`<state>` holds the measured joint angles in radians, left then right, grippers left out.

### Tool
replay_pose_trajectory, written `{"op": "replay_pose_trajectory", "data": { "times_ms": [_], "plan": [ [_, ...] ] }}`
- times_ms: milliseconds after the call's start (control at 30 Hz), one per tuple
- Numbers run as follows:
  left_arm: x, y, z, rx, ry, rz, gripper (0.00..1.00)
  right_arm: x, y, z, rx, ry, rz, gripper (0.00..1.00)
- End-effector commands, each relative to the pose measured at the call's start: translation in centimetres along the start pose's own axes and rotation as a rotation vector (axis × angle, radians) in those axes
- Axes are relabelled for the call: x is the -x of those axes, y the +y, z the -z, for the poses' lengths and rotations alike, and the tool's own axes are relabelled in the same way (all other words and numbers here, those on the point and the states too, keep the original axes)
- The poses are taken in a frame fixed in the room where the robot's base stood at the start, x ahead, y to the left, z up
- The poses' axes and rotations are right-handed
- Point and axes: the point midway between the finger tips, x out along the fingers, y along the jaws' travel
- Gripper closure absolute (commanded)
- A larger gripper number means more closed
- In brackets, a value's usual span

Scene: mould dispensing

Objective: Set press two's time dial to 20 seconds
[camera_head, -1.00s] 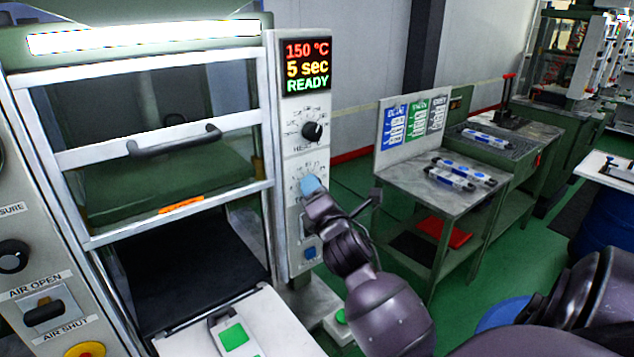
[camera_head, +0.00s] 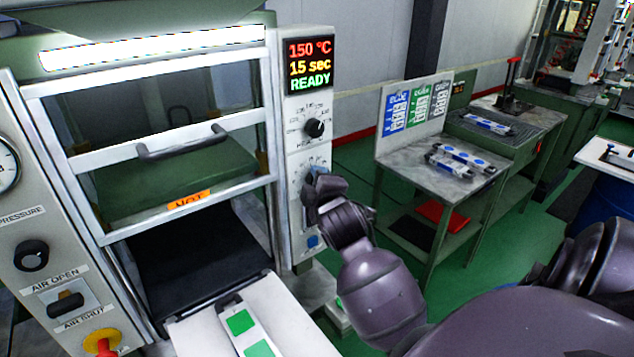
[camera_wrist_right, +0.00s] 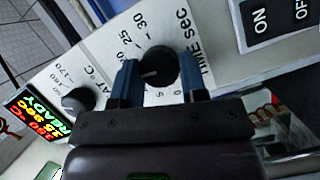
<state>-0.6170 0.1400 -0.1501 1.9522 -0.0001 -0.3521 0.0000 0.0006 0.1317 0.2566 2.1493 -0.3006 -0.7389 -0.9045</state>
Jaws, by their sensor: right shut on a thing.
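Press two's display (camera_head: 310,64) reads 150 °C, 15 sec, READY in the head view. The time dial (camera_wrist_right: 159,66) is a round black knob with a white pointer line, on a white panel marked TIME SEC in the right wrist view. My right gripper (camera_wrist_right: 160,75) has its two blue-grey fingers on either side of the dial, shut on it. In the head view my right gripper (camera_head: 316,178) hides most of the time dial. My left gripper is in neither current view.
The heat dial (camera_head: 314,128) sits just above on the same panel, and it shows in the right wrist view too. An ON/OFF switch (camera_wrist_right: 265,20) is beside the time scale. The press door (camera_head: 180,145) has a handle. A marble-topped table (camera_head: 400,170) stands to the right.

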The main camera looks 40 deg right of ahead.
Motion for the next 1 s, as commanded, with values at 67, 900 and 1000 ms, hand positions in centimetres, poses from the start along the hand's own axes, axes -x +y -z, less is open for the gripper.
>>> {"op": "replay_pose_trajectory", "data": {
  "times_ms": [67, 900, 1000],
  "plan": [
    [-0.05, 0.01, 0.15, 0.000, 0.003, 0.000, 0.00, 0.01, 0.05, 0.02, -0.061, -0.002, 0.024, 0.84],
    [0.05, 0.01, 0.07, 0.000, 0.001, 0.000, 0.00, -0.01, 0.17, -0.06, -0.353, -0.013, 0.138, 0.84],
    [0.05, 0.01, 0.06, 0.000, 0.001, 0.000, 0.00, -0.01, 0.17, -0.06, -0.354, -0.013, 0.138, 0.84]
  ]
}}
